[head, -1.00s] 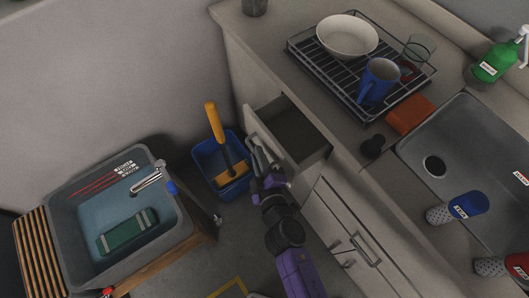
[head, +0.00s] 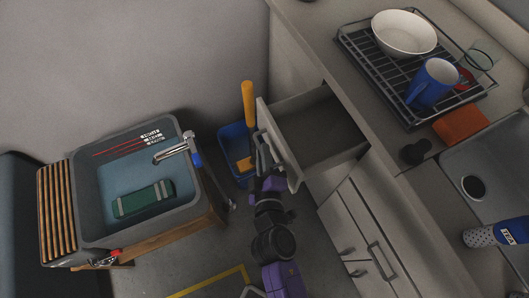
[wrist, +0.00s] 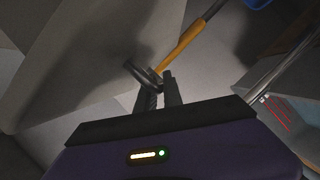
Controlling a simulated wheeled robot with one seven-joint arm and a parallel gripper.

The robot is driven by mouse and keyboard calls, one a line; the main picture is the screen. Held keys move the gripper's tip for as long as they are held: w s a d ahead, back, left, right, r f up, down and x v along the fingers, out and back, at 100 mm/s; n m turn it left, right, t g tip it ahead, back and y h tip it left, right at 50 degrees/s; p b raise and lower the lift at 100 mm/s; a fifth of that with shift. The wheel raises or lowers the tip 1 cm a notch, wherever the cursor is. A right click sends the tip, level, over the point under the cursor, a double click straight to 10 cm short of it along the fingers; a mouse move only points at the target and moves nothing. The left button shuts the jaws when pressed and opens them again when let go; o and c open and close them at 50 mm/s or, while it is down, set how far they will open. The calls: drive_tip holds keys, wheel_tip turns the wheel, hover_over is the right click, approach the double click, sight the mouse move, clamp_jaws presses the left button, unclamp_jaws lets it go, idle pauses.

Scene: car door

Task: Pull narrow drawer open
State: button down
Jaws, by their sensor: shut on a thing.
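The narrow drawer stands pulled out from the counter, and its light front panel (head: 278,143) faces left. Its grey inside (head: 318,135) looks empty. My gripper (head: 265,163) is at the drawer front, shut on the drawer's handle. In the wrist view the dark fingers (wrist: 159,92) close around the dark curved handle (wrist: 142,74) on the pale drawer front (wrist: 85,60). The exact contact of the fingertips is hard to make out in the dim light.
A blue bucket (head: 232,150) with a yellow-handled tool (head: 248,105) stands just left of the drawer. A grey sink tub (head: 90,225) on a wooden stand is further left. Cabinet doors (head: 350,235) are below right. A dish rack (head: 365,65) sits on the counter.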

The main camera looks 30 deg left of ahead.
drive_tip(key=shift+f, duration=0.1)
drive_tip(key=c, duration=1.5)
unclamp_jaws()
drive_tip(key=v, duration=0.8)
drive_tip(key=shift+w, duration=0.1)
